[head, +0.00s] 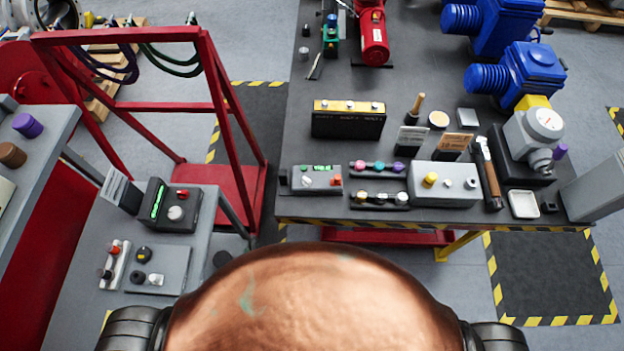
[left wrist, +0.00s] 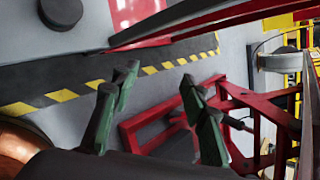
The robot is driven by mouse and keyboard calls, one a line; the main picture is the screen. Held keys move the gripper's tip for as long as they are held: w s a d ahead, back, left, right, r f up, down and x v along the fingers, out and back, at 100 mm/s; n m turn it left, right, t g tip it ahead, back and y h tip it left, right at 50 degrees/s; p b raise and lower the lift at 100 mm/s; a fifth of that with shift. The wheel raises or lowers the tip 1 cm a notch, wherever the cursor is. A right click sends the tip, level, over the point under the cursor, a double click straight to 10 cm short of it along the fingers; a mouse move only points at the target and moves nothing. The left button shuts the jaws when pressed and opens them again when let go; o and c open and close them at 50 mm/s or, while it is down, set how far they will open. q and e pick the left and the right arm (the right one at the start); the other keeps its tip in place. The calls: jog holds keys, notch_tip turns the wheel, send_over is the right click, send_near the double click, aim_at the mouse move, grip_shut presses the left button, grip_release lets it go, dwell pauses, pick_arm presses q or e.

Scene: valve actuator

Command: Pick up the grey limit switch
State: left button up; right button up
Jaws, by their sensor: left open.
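I cannot tell for certain which item is the grey limit switch. A small grey block (head: 467,117) lies on the dark workbench (head: 300,130), behind the hammer. No gripper can be made out in the head view, and my right gripper is not seen.
A red frame (head: 130,36) stands left of the workbench. A grey side table (head: 200,235) holds a control box (head: 167,207) and small parts. A hammer (head: 488,175), a white tray (head: 523,204) and a gauge unit (head: 535,130) crowd the bench's right end. The bench's middle left is fairly clear.

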pick_arm(q)
jog(key=w+d+r+m+t, duration=0.2)
jog(key=r, duration=0.4)
jog(key=w+d+r+m+t, duration=0.2)
jog(key=w+r, duration=0.1)
jog(key=r, duration=0.4)
jog(key=m+t, duration=0.4)
jog(key=m, duration=0.1)
send_near(283, 178)
jog(key=a+f, duration=0.2)
jog(key=a, duration=0.6)
jog(key=d+m, duration=0.1)
jog(key=d, duration=0.1)
jog(key=d+r+m+h, duration=0.1)
jog(key=d, duration=0.1)
jog(key=d+m+h, duration=0.1)
jog(key=d+m, duration=0.1)
jog(key=shift+s+d+r+t, duration=0.1)
jog(key=shift+d+r+t, duration=0.25)
jog(key=shift+r+t, duration=0.05)
jog(key=w, duration=0.5)
jog(key=shift+w, duration=0.15)
jog(key=shift+w+a+f, duration=0.1)
jog(key=shift+w+a, duration=0.1)
jog(key=shift+w, duration=1.35)
jog(key=shift+w+a+f, duration=0.1)
jog(key=shift+w+a, duration=0.1)
jog(key=shift+w, duration=1.35)
jog(key=shift+c, duration=0.7)
grip_shut()
